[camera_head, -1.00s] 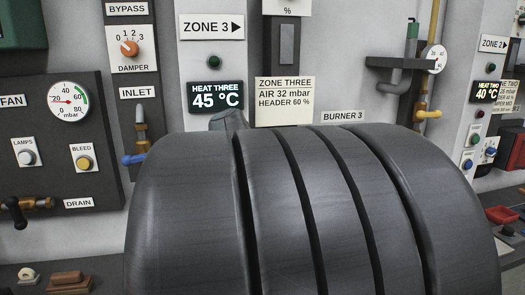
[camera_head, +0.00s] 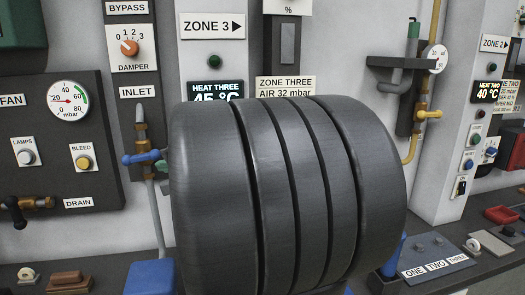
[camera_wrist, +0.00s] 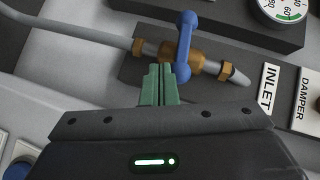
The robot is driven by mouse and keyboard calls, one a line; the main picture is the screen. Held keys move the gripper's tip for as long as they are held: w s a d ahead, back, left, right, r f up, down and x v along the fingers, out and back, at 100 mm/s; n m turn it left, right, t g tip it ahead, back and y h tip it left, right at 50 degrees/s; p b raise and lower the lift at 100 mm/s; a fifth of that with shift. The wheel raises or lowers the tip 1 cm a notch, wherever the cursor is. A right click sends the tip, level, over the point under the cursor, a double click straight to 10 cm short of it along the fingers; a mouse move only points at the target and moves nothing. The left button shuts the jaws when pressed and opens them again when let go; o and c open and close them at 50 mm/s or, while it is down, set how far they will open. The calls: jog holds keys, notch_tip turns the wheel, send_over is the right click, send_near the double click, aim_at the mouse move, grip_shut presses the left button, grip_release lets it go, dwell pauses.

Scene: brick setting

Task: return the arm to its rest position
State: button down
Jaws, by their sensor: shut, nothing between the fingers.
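My gripper (camera_wrist: 157,86) has green fingers pressed together with nothing between them. In the wrist view its tips are beside one end of the blue handle (camera_wrist: 184,48) of the brass inlet valve (camera_wrist: 207,62); I cannot tell whether they touch. In the head view this handle (camera_head: 135,159) lies across the upright pipe under the INLET label. A small green bit shows just right of the handle there. My dark, ribbed arm link fills the middle of the head view and hides most of the gripper.
The wall panel carries a damper knob (camera_head: 130,47), a round gauge (camera_head: 67,99) and a drain valve (camera_head: 17,212). The HEAT THREE display (camera_head: 215,90) is partly covered.

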jog(key=shift+a+f+b, duration=0.15)
jog(key=shift+f+b, duration=0.25)
jog(key=shift+b, duration=0.45)
